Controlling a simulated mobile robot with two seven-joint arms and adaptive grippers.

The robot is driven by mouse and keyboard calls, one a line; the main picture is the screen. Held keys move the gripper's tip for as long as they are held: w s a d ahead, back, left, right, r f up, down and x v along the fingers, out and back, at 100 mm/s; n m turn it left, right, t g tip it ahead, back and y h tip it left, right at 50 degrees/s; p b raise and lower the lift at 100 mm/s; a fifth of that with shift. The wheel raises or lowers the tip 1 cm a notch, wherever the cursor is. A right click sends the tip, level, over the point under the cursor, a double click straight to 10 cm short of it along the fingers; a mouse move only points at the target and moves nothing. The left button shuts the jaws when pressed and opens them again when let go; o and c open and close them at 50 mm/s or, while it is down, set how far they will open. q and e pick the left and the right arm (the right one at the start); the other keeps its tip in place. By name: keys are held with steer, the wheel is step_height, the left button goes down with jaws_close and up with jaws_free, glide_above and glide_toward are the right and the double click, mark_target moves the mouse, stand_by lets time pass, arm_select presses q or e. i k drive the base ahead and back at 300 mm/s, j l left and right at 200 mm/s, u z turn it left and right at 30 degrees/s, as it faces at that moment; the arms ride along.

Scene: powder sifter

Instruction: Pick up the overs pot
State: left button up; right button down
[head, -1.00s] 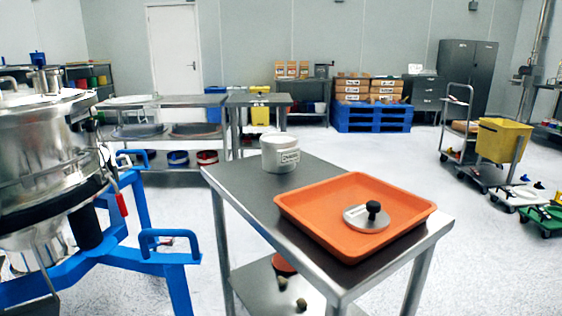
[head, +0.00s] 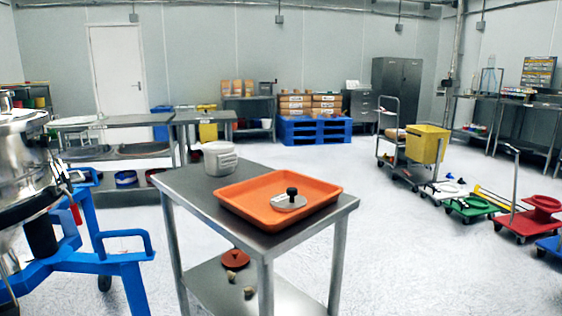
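A small white pot with a label (head: 220,158), which looks like the overs pot, stands upright on the steel trolley table (head: 182,180) near its back left corner. An orange tray (head: 318,202) lies beside it on the same top, with a grey disc with a black knob (head: 289,201) in it. The label is too small to read. Neither of my grippers shows in the head view.
The sifter (head: 25,165) on its blue frame (head: 120,260) stands at the left, apart from the table. A reddish item (head: 235,258) and small brownish pieces lie on the lower shelf. Open floor lies to the right, before a yellow bin (head: 427,144) and coloured dollies.

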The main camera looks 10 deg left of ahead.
mark_target(220, 158)
steer(key=l+z, duration=0.1)
steer(key=z, duration=1.65)
steer(key=i+z, duration=0.15)
steer(key=i, duration=1.3)
steer(key=i+j+u, duration=0.1)
steer(key=i+u, duration=0.7)
steer(key=i+l+u, duration=0.15)
steer(key=i+u, duration=0.15)
steer(key=u, duration=0.15)
steer(key=i+j+u, duration=0.15)
steer(key=i+u, duration=1.05)
steer(key=i, duration=1.65)
